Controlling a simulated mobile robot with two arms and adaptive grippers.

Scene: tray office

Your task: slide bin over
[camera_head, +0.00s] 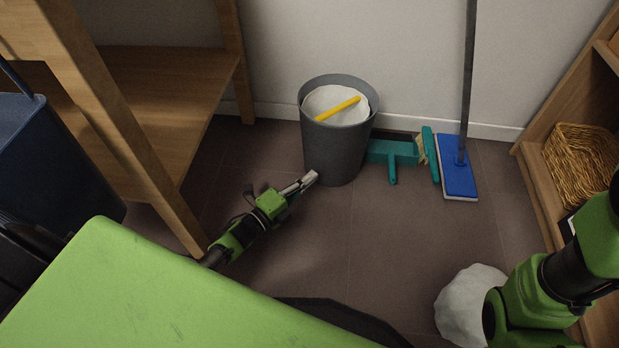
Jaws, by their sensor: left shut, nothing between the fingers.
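The grey bin (337,152) stands upright on the brown floor, close to the back wall. A white liner or bag (322,101) and a yellow stick-like object (337,109) show inside its top. My left gripper (313,177) is low by the floor at the bin's lower left side. It is shut with nothing in it, and its tip is at or very near the bin's wall; I cannot tell if they touch. My right arm shows at the lower right, but its gripper is not in view.
A teal dustpan (392,153) and brush (430,155) lie right of the bin, beside a blue flat mop (458,181). A wooden shelf (150,120) stands left. A wicker basket (580,165) sits in the right shelf. A white lumpy object (462,305) lies front right. The middle floor is clear.

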